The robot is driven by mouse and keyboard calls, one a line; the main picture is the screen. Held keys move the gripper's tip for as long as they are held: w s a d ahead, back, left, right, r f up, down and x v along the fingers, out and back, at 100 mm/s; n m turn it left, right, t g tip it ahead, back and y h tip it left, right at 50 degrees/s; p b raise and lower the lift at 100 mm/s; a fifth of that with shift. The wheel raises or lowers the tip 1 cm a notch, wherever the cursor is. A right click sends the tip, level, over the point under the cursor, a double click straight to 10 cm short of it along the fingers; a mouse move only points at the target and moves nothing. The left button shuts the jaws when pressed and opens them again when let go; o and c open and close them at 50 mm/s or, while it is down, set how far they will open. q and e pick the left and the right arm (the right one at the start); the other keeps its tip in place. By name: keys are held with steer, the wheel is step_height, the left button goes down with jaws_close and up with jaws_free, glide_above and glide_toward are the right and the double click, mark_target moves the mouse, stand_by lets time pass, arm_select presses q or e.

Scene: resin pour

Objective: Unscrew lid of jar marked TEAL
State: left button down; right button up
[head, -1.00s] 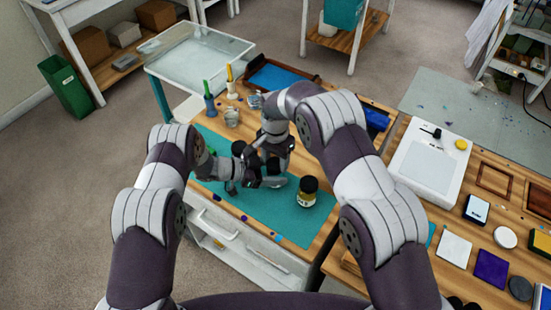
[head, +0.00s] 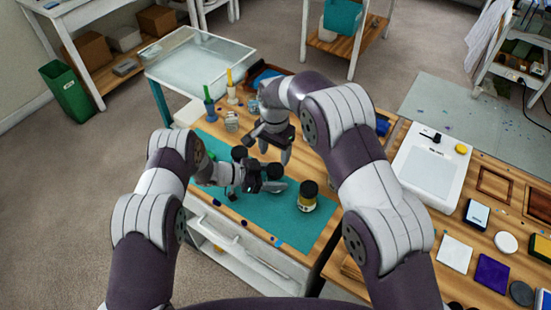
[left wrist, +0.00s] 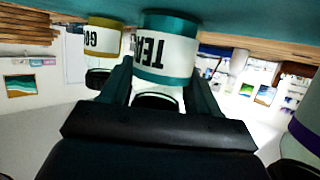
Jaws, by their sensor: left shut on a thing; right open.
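The jar marked TEAL (left wrist: 165,52) has a white label and a teal band; it shows upside down in the left wrist view, standing on the teal mat (head: 297,228). My left gripper (head: 270,184) is shut on its sides. In the head view a black lid (head: 274,171) shows at this gripper, with the jar body mostly hidden. A dark round edge shows at the jar's top in the wrist view, but whether the lid is loose cannot be told. My right gripper (head: 273,152) is open and empty, pointing down just above and behind the jar.
A gold-banded jar with a black lid (head: 309,188) stands right of my left gripper; its label shows in the wrist view (left wrist: 103,38). Another black-lidded jar (head: 240,153) is left-behind, close to the grippers. Bottles and a cup (head: 231,122) stand at the back left.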

mark_target(275, 168)
step_height(275, 168, up, 2)
steer(key=shift+r, duration=0.1)
steer(key=shift+s+f, duration=0.2)
steer(key=shift+s, duration=0.05)
step_height(275, 168, down, 7)
steer(key=shift+d+f, duration=0.1)
steer(key=shift+f, duration=0.1)
steer(key=c, duration=0.9)
steer(key=o, duration=1.2)
steer(key=shift+r, duration=2.4)
steer(key=c, duration=0.3)
step_height(275, 168, up, 3)
steer(key=shift+r, duration=0.1)
steer(key=shift+f, duration=4)
